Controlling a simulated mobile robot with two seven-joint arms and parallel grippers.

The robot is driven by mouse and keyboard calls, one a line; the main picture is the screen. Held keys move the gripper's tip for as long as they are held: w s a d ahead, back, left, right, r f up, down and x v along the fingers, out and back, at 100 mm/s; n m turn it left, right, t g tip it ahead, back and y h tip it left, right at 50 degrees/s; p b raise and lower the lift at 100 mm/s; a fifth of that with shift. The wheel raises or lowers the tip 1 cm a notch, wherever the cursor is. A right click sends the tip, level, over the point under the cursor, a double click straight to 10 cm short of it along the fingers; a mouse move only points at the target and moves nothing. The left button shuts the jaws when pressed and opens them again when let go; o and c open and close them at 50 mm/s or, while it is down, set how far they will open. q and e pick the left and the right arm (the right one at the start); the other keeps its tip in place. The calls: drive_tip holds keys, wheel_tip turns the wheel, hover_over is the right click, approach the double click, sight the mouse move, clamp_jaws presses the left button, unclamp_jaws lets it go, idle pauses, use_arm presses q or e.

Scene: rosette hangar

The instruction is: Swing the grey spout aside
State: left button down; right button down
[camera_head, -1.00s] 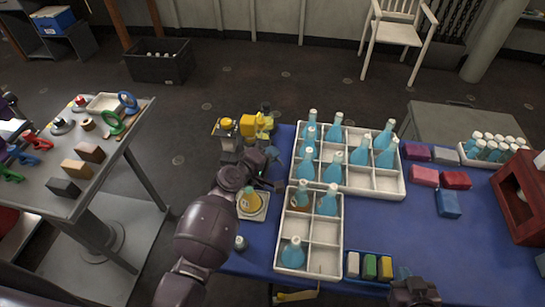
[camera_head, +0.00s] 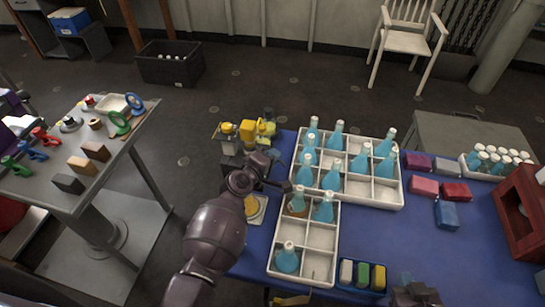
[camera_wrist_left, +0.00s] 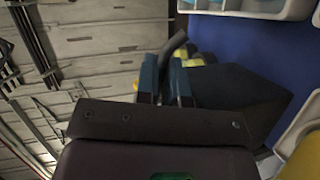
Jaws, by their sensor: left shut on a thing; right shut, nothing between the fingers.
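The filling station stands at the table's far left corner, with a yellow part (camera_head: 248,131) and a clear jar with a yellow top (camera_head: 227,130). The grey spout (camera_wrist_left: 173,47) shows in the left wrist view as a dark curved tube at the fingertips. My left gripper (camera_head: 273,160) is by the station, and in the left wrist view its blue-tipped fingers (camera_wrist_left: 166,78) are shut on the spout. My arm partly hides the spout in the head view. An amber flask (camera_head: 252,205) stands below the gripper, partly hidden. My right gripper (camera_head: 415,294) is shut and empty at the front edge.
White divided crates (camera_head: 303,237) (camera_head: 390,192) hold several blue flasks close to the right of my left gripper. Coloured blocks (camera_head: 448,214) and a red box (camera_head: 520,210) are further right. A grey side table (camera_head: 130,150) stands left. The blue table middle is clear.

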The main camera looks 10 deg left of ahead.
use_arm(q)
drive_tip(key=c, duration=1.2)
unclamp_jaws()
drive_tip(key=shift+c, duration=0.2)
drive_tip(key=v, duration=1)
drive_tip(key=shift+s+a+r+p, duration=0.15)
drive_tip(key=shift+s+a+p, duration=0.05)
drive_tip(key=shift+s+p, duration=0.2)
